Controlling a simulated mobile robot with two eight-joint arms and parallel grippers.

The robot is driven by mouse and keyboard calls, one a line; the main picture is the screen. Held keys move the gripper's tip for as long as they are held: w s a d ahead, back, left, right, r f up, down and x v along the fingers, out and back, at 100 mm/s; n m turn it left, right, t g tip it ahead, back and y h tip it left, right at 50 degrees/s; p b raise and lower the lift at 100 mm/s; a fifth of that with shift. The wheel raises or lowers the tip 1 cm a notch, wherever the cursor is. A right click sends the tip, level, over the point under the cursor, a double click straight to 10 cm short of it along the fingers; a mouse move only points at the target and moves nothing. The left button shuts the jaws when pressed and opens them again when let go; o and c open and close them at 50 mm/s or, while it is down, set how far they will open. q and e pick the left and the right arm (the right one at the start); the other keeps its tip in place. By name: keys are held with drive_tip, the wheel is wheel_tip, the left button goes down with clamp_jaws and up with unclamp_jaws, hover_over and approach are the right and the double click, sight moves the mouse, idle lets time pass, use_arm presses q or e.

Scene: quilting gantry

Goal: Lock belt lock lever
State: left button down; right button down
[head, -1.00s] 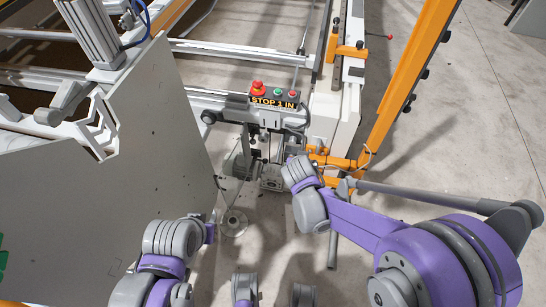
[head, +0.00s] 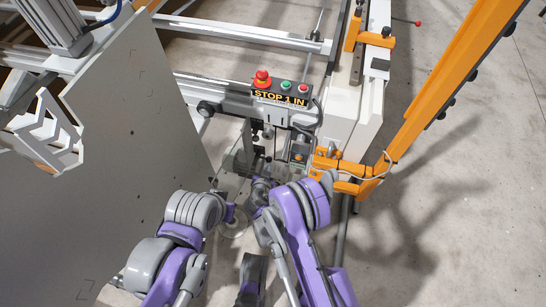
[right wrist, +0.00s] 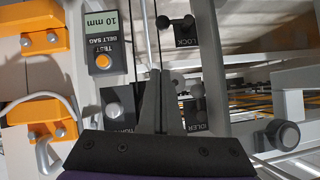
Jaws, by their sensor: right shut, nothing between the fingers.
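The LOCK plate (right wrist: 186,42) shows in the right wrist view, up and right of my right gripper. Dark round knobs (right wrist: 163,22) sit beside it; which one belongs to the belt lock lever I cannot tell. My right gripper (right wrist: 158,76) is shut and empty, its tips below the knobs in the picture and apparently apart from them. In the head view my right gripper (head: 257,186) is low beneath the STOP panel, its tips hard to make out. The lever cannot be made out there. My left arm is at the lower left; its fingers are not clearly shown.
The belt sag display (right wrist: 104,46) reads 10 mm, with an orange button below. An IDLER plate (right wrist: 195,118) is right of my fingers. The STOP panel (head: 279,92), orange frame (head: 440,90) and grey side plate (head: 130,150) surround the workspace. Open floor lies at right.

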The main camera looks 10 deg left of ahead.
drive_tip(key=shift+s, duration=0.1)
drive_tip(key=shift+f, duration=0.15)
drive_tip(key=b, duration=0.2)
hover_over(269, 161)
drive_tip(key=s+d, duration=0.1)
drive_tip(key=s, duration=0.2)
wheel_tip(269, 161, down, 5)
drive_tip(key=f, duration=0.1)
drive_tip(key=w+f, duration=0.1)
drive_tip(key=f, duration=0.1)
drive_tip(key=shift+w+a+f, duration=0.15)
drive_tip(key=shift+w+a, duration=0.1)
drive_tip(key=shift+w+a+f, duration=0.1)
drive_tip(key=shift+w+f, duration=0.05)
drive_tip(key=shift+f, duration=0.3)
drive_tip(key=shift+b, duration=0.3)
